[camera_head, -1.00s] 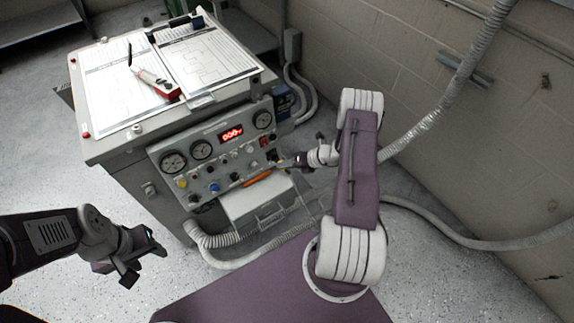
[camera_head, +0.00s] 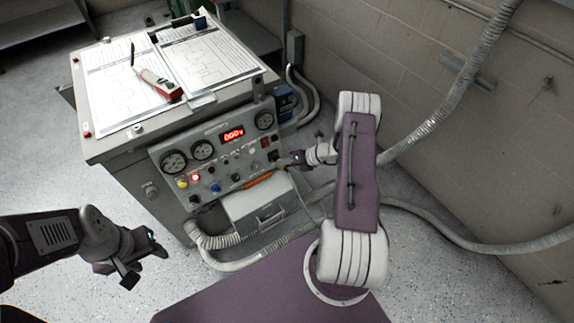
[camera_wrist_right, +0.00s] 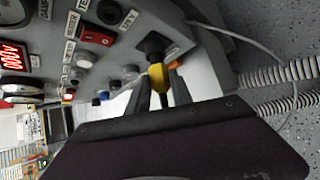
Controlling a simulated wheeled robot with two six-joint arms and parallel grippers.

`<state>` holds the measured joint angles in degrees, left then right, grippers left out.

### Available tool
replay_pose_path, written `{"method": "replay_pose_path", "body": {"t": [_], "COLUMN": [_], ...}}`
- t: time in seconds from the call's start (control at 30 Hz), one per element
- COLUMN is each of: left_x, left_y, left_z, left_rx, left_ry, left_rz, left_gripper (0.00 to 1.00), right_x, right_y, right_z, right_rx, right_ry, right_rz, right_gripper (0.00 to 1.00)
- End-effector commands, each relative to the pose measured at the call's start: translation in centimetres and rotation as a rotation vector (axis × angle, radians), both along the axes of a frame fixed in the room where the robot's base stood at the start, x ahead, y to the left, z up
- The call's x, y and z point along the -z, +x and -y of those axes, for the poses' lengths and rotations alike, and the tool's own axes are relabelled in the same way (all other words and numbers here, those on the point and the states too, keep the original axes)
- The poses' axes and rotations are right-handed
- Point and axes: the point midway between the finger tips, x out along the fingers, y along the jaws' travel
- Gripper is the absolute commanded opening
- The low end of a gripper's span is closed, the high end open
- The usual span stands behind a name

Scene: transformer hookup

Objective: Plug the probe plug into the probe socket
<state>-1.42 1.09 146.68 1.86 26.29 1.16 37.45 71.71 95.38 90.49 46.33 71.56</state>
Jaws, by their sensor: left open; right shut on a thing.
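The probe plug (camera_wrist_right: 157,76), seen as a yellow body, is between the fingers of my right gripper (camera_wrist_right: 158,88) in the right wrist view. My right gripper is shut on it. The plug is right in front of a black square socket (camera_wrist_right: 152,43) on the panel, seemingly the probe socket. How deep the plug sits is hidden. In the head view my right gripper (camera_head: 287,160) is at the right side of the panel, and the plug is too small to make out. My left gripper (camera_head: 134,266) is open and empty, over the floor at lower left.
The grey test cabinet (camera_head: 115,150) has a sloped panel with gauges, knobs and a red display (camera_head: 233,134). Papers and a red-and-white tool (camera_head: 160,84) lie on top. A grey box (camera_head: 262,208) and corrugated hoses (camera_head: 240,262) are below. A thin cable (camera_wrist_right: 265,48) runs right of the panel.

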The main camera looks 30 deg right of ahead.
Motion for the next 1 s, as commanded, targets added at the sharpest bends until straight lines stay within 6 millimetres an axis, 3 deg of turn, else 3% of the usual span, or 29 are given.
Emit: {"method": "replay_pose_path", "body": {"t": [0.7,0.73,0.8,1.0], "left_x": [0.8,0.7,0.7,0.7], "left_y": [0.0,0.0,0.0,0.0], "left_z": [0.0,0.0,0.0,0.0], "left_rx": [0.000,0.000,0.000,0.000], "left_ry": [0.000,0.000,0.000,0.000], "left_rz": [0.000,0.000,0.000,0.000], "left_gripper": [0.49,0.49,0.49,0.49], "right_x": [0.3,0.3,0.2,0.3], "right_y": [1.7,1.6,1.6,1.6], "right_z": [-0.1,-0.1,-0.1,-0.1], "right_rx": [0.001,0.001,0.001,0.001], "right_ry": [0.001,0.001,0.001,0.001], "right_rz": [0.000,0.000,0.000,0.000], "right_gripper": [0.00,0.32,0.52,0.52]}}
